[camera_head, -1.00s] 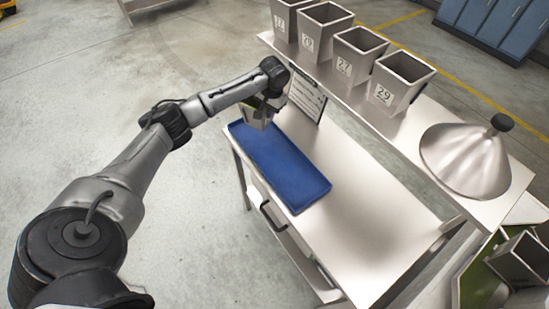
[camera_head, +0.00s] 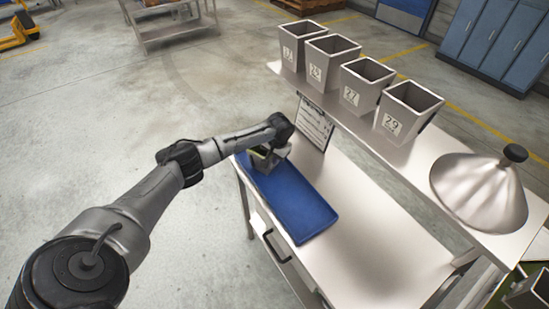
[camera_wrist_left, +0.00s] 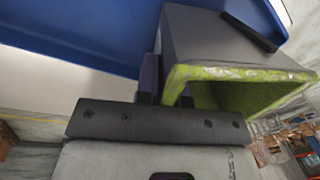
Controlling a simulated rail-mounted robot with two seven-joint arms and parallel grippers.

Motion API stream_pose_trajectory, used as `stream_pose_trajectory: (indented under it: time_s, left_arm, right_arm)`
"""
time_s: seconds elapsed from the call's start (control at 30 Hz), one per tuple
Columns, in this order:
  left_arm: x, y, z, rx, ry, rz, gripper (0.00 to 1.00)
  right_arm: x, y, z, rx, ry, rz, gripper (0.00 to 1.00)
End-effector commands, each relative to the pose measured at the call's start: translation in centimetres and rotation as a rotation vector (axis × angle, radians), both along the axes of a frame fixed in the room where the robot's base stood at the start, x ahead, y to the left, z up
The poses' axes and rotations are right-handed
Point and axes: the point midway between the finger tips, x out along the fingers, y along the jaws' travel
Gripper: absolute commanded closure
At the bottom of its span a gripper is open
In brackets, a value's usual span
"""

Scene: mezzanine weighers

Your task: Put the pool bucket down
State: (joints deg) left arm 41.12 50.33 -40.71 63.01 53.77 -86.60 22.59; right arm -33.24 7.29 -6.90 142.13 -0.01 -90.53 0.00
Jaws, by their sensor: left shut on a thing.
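The pool bucket is a grey, square, tapered bucket with a lime-green rim. It shows large in the left wrist view (camera_wrist_left: 215,45) and partly behind my gripper in the head view (camera_head: 262,163). My left gripper (camera_head: 272,156) is shut on it near the rim. The bucket is at the far end of the blue tray (camera_head: 295,208) on the steel bench. Its base is hidden, so I cannot tell whether it touches the tray. The blue tray also fills the upper left of the left wrist view (camera_wrist_left: 80,30). My right gripper is not in view.
Several numbered grey buckets (camera_head: 402,112) line the raised shelf (camera_head: 375,138), with a ribbed metal cone (camera_head: 480,190) at its near end. A clipboard (camera_head: 314,123) stands close behind my gripper. The near part of the tray and the bench (camera_head: 375,225) are clear.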

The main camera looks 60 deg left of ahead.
Motion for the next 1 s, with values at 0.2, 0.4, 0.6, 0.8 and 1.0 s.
stream_pose_trajectory:
  time_s: [0.2, 0.4, 0.6, 0.8, 1.0]
  left_arm:
    - [0.1, 0.0, 0.2, 0.001, -0.003, 0.001, 1.0]
    - [0.1, 0.0, -0.1, 0.0, -0.002, 0.0, 0.85]
    - [0.1, 0.0, -0.1, 0.0, -0.002, 0.0, 0.66]
    - [0.0, 0.0, -0.1, 0.0, -0.002, 0.0, 0.66]
    - [0.1, 0.0, 1.2, 0.0, -0.004, -0.001, 0.66]
  right_arm:
    - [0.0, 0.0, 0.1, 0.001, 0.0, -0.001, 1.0]
    - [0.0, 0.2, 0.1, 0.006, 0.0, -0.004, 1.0]
    - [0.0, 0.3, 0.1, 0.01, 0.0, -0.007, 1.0]
    - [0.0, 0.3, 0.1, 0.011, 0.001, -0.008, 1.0]
    - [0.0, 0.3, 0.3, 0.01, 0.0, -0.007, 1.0]
